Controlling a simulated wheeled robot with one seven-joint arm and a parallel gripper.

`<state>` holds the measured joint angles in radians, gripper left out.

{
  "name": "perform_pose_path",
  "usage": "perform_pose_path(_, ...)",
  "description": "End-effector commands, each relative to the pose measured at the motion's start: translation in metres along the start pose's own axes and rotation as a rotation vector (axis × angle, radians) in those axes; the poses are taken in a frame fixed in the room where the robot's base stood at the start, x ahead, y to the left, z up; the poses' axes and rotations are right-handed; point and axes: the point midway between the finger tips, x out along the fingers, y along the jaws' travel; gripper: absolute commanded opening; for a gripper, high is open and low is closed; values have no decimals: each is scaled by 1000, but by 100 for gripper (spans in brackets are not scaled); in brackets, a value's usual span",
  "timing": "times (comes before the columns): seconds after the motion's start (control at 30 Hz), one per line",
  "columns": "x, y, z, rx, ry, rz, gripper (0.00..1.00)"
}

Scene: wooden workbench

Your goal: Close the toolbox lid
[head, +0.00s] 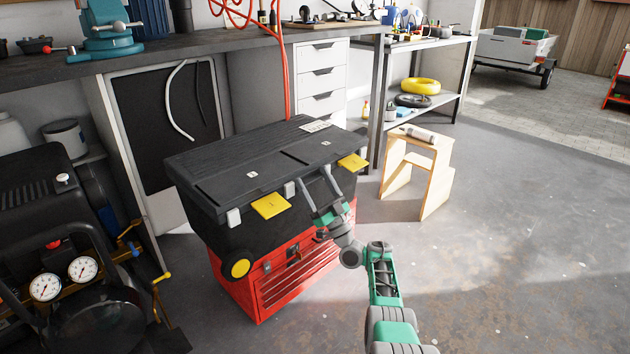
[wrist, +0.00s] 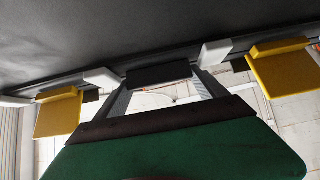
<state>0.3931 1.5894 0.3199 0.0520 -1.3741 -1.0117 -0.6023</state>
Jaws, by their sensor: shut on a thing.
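The black toolbox (head: 222,238) stands on a red tool chest (head: 272,283). Its dark grey lid (head: 235,165) lies over the body, roughly level; I cannot tell whether a small gap remains under its front edge. Two yellow latches (head: 271,205) stick out from the front edge. My gripper (head: 314,180) is at the middle of that edge, between the latches. In the wrist view my gripper (wrist: 160,78) is shut on a dark piece at the lid's edge, with the lid (wrist: 130,30) above and a yellow latch on each side. The exact contact is partly hidden.
A workbench (head: 215,48) with white drawers (head: 322,78) stands behind the toolbox. A black compressor with gauges (head: 83,269) is close on the left. A wooden step stool (head: 438,177) stands to the right. The floor (head: 520,270) at the front right is clear.

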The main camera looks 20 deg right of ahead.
Motion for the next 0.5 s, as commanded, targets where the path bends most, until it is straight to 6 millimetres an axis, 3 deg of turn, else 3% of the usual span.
perform_pose_path(0.13, -8, 0, 9, 11, -15, 9, 9)
perform_pose_path(0.17, -9, -1, 9, 12, -15, 9, 82)
perform_pose_path(0.37, -6, -1, 7, 9, -12, 6, 99)
perform_pose_path(0.5, -5, 0, 6, 7, -10, 5, 100)
